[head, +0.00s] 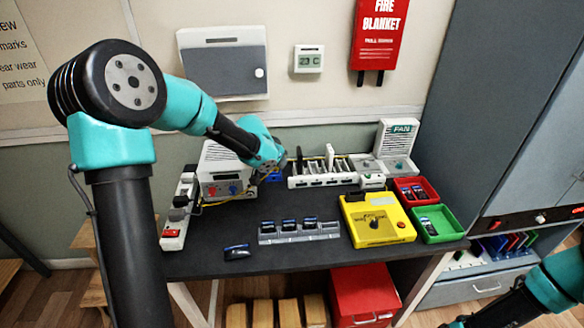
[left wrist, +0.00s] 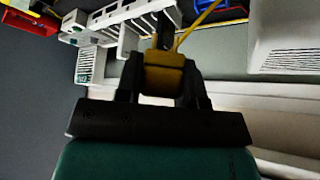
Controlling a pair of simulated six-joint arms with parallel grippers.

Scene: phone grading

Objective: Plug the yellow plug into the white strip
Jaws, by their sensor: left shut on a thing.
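My left gripper (head: 272,174) is at the back of the table, between the white box with coloured knobs and the white slotted rack. In the left wrist view the gripper (left wrist: 163,82) is shut on the yellow plug (left wrist: 165,77), with a yellow cable (left wrist: 204,16) running up from it. In the head view the plug is hidden by the gripper, and the cable (head: 240,194) runs left towards the strip. The white strip (head: 176,222) lies along the table's left edge, with dark plugs on it and a red switch at its near end. My right gripper (head: 456,323) is low at bottom right, its jaws unclear.
The white box (head: 220,158) stands between strip and gripper. The slotted rack (head: 322,181) is right of the gripper. A grey phone tray (head: 300,238), loose phone (head: 237,252), yellow tester (head: 377,222), red bin (head: 415,190) and green bin (head: 452,222) occupy the table (head: 210,264).

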